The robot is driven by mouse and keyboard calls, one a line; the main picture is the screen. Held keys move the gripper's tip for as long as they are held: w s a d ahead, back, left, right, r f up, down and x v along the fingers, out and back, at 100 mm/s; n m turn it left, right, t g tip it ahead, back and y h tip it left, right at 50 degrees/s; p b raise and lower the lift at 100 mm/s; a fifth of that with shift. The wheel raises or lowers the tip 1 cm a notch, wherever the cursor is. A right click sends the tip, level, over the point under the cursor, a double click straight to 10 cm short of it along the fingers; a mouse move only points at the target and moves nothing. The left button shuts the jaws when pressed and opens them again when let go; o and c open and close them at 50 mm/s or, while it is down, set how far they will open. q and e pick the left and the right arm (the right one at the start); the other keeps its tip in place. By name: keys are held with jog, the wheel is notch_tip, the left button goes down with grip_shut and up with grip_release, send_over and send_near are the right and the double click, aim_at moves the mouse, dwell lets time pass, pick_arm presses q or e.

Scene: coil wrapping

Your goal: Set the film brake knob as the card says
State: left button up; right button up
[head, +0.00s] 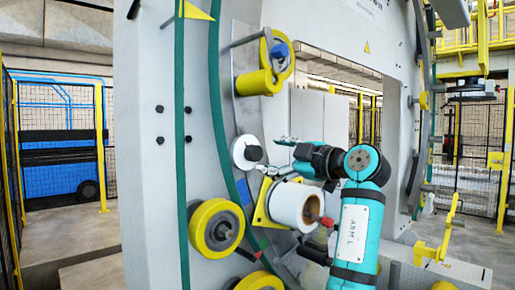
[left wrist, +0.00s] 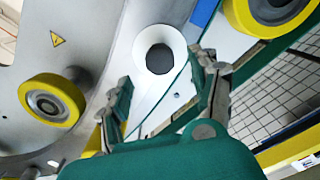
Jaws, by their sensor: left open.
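The film brake knob (head: 254,153) is a dark round knob on a white disc, on the face of the wrapping machine's ring. In the left wrist view the knob (left wrist: 160,59) shows face-on, ringed by the white disc. My left gripper (head: 276,156) is just right of the knob in the head view, with its fingers pointing at it. I cannot tell whether a fingertip touches the disc. I make out no readable card.
A white film roll (head: 295,206) on a yellow bracket sits below the knob. Yellow rollers (head: 216,228) stand out from the ring, one at lower left and others above (head: 258,82). A large grey machine frame (head: 150,130) fills the middle. Fencing stands at both sides.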

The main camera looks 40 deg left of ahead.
aim_at(258, 154)
pick_arm(q)
jog(key=a, duration=0.2)
jog(key=a+p, duration=0.1)
jog(key=a, duration=0.3)
jog(key=shift+w+a+p, duration=0.2)
jog(key=shift+w+p, duration=0.1)
jog(key=shift+d, duration=0.1)
jog(key=shift+c, duration=0.3)
jog(key=c, duration=1.1)
